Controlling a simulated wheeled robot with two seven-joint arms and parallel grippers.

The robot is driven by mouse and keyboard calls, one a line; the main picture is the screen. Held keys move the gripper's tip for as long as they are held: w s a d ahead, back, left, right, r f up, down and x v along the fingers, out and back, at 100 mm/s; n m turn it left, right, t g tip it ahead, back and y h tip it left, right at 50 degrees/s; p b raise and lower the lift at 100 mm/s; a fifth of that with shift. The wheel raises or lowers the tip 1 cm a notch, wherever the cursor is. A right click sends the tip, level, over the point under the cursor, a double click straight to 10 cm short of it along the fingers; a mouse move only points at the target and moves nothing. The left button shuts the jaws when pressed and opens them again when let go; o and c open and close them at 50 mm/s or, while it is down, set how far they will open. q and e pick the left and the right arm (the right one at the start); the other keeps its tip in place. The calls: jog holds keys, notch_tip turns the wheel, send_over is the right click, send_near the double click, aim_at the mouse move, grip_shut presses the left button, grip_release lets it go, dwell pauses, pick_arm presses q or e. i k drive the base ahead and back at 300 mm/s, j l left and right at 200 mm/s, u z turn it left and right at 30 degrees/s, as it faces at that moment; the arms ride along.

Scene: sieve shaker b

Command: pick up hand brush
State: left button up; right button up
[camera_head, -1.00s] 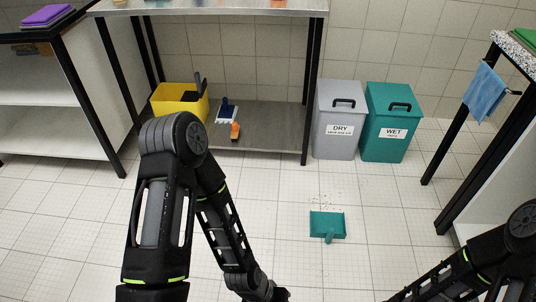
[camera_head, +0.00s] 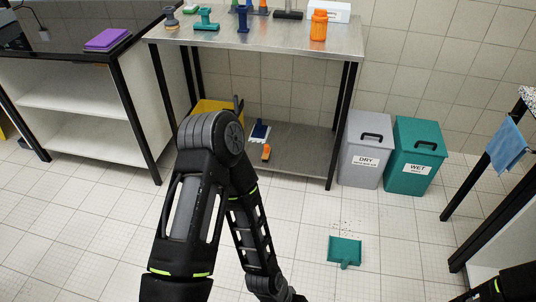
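A blue-handled brush with pale bristles (camera_head: 258,131) lies on the lower shelf of the steel table. A teal tool (camera_head: 206,18) and a blue tool (camera_head: 243,18) stand on the table top; they look like brushes, but I cannot tell which is the hand brush. A teal dustpan (camera_head: 345,250) lies on the floor at the lower right, with small crumbs (camera_head: 347,228) behind it. My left arm reaches down through the middle to the bottom edge; its gripper is cut off. My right arm shows only at the bottom right corner, without its gripper.
Grey DRY (camera_head: 362,155) and teal WET (camera_head: 413,160) bins stand at right. The floor in front is open.

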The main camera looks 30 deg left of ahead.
aim_at(267, 152)
jog(key=i+j+z, duration=0.1)
jog(key=j+z, duration=0.15)
jog(key=z, duration=0.2)
jog(key=i+j+z, duration=0.1)
jog(key=j+z, duration=0.15)
jog(key=z, duration=0.15)
jog(key=i+j+z, duration=0.25)
jog(key=j, duration=1.15)
jog(key=j+z, duration=0.25)
jog(key=j, duration=1.1)
jog(key=k+j, duration=0.1)
jog(key=j, duration=0.9)
